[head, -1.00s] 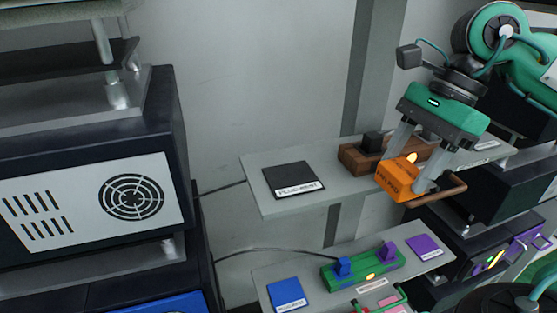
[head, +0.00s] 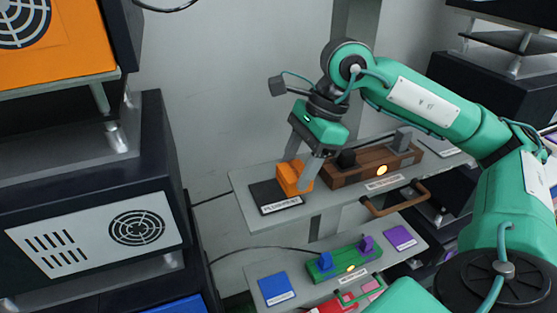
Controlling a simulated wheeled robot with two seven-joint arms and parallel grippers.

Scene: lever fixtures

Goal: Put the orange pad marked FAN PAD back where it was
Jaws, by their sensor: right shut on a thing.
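A small orange block (head: 291,179) is between the fingers of my right gripper (head: 301,174). Its marking cannot be read now. The gripper is shut on it and points down. The block is at the black square (head: 267,196) on the upper grey shelf, over its right part. I cannot tell whether it touches the surface. The black square has a white label that seems to read PLUG-REST. My left gripper is not in view.
A brown block (head: 345,176) with a black and a grey knob and a lit lamp stands right of the gripper. A brown handle (head: 398,203) juts from the shelf's front. A lower shelf holds a green block (head: 340,262). Dark cabinets (head: 95,130) stand at left.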

